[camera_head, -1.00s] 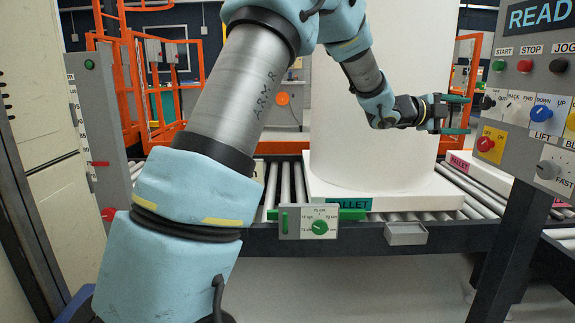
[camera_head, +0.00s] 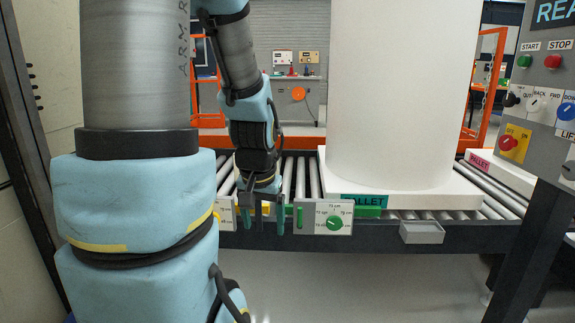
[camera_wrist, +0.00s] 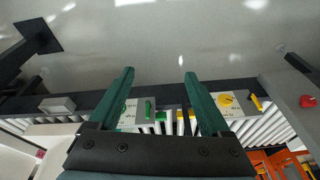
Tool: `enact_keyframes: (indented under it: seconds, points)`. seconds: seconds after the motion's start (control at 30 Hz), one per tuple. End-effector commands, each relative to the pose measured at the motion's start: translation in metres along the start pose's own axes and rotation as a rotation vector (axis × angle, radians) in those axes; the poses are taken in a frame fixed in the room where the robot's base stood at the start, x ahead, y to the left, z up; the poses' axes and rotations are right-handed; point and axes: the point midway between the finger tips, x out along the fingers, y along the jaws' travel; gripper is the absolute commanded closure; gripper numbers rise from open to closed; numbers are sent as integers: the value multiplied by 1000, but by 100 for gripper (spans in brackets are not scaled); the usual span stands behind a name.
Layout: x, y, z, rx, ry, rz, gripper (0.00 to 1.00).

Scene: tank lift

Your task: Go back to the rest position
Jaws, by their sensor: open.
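My gripper (camera_head: 263,226) hangs fingers down in the head view, in front of the conveyor's front edge. Its two green fingers are apart with nothing between them. In the wrist view the open fingers (camera_wrist: 158,95) point toward the grey floor, with the conveyor edge behind them. My blue-padded arm fills the left of the head view and hides part of the conveyor.
A white tank (camera_head: 392,95) stands on a white pallet (camera_head: 420,198) on the roller conveyor (camera_head: 465,232). A dial box (camera_head: 322,218) and a small grey tray (camera_head: 421,232) are on its front edge. A control panel (camera_head: 540,90) stands at right. Floor in front is clear.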

Motion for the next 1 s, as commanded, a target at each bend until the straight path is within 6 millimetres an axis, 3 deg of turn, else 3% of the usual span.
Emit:
enact_keyframes:
  seconds: [0.1,0.47,0.8,1.0]
  points:
    - [-3,-4,50,-161,-117,21,19]
    - [-89,-7,25,-150,-112,20,19]
    - [-186,-12,0,-148,-111,20,19]
    - [-216,-13,-8,-148,-111,20,19]
